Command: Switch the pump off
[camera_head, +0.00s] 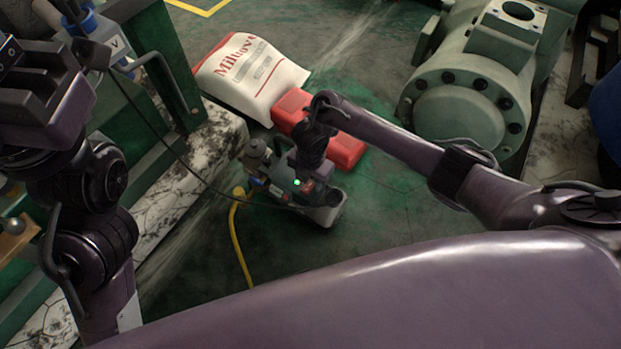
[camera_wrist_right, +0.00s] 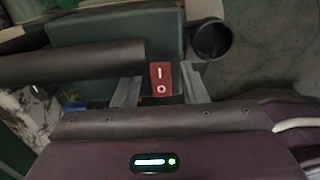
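The pump (camera_head: 325,208) is a small grey machine on the green floor, with a green light showing among the parts by my right gripper. My right gripper (camera_head: 306,182) points down at its top, and my arm hides part of it. In the right wrist view, the red rocker switch (camera_wrist_right: 161,79), marked I and O, lies between the two grey fingertips of my right gripper (camera_wrist_right: 159,88).
A red box (camera_head: 345,150) and a white printed sack (camera_head: 255,75) lie behind the pump. A yellow hose (camera_head: 236,240) runs from the pump's left side. A large green flanged machine (camera_head: 465,100) stands at the right. A low pale ledge (camera_head: 190,190) borders the left.

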